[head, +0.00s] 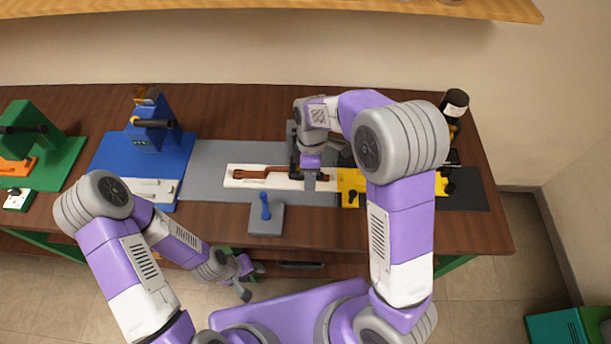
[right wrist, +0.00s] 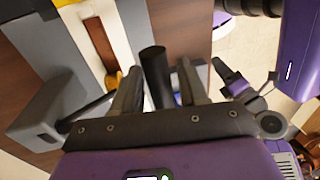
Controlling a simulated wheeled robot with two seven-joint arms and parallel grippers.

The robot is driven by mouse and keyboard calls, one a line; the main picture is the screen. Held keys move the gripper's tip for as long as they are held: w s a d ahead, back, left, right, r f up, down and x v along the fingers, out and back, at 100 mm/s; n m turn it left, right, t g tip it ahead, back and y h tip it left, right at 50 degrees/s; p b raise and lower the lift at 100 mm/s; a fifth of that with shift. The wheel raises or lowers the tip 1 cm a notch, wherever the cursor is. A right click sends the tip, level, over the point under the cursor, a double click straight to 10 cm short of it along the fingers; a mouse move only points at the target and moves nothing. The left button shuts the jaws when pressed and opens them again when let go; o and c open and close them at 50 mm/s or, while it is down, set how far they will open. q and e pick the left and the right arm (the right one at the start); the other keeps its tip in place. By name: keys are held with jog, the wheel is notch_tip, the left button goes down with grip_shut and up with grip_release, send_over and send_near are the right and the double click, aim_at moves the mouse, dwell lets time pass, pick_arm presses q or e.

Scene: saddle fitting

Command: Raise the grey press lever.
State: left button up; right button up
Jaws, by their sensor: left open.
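The grey press (head: 291,135) stands at the back of the grey base plate (head: 215,160), mostly hidden by my right arm in the head view. In the right wrist view its grey body (right wrist: 42,118) is at left, with a dark rod (right wrist: 98,106) leading from it toward my fingers. A black cylindrical lever grip (right wrist: 155,78) lies between the fingers of my right gripper (right wrist: 160,88), with a gap visible at the right finger. The right gripper also shows in the head view (head: 310,182). My left gripper (head: 254,281) is open and empty, low before the table front.
A white tray (head: 232,183) with a brown stock-shaped piece (head: 262,174) lies on the grey plate. A blue-handled grey block (head: 265,220) is in front. Yellow fixtures (head: 350,186) stand right, the blue press (head: 152,128) and green press (head: 30,120) left.

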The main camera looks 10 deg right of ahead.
jog(key=c, duration=0.5)
jog(key=shift+w+r+p, duration=0.25)
jog(key=shift+r+p, duration=0.45)
jog(key=shift+r, duration=0.1)
notch_tip(320, 180, up, 6)
jog(key=w+p, duration=0.2)
jog(key=p, duration=0.3)
jog(key=shift+w+d+f, duration=0.2)
jog(key=shift+w+d, duration=0.1)
jog(key=shift+d, duration=0.15)
jog(key=shift+w+d+r+p, duration=0.2)
jog(key=shift+w+r+p, duration=0.3)
jog(key=shift+r+p, duration=0.25)
jog(key=shift+o, duration=1.1)
jog(key=shift+w+d+r+p, duration=0.2)
jog(key=shift+w+r+p, duration=0.2)
jog(key=shift+w+p, duration=0.25)
jog(key=shift+w+d+r+p, duration=0.2)
jog(key=shift+w+r+p, duration=0.2)
jog(key=shift+w+p, duration=0.2)
jog(key=shift+f, duration=0.1)
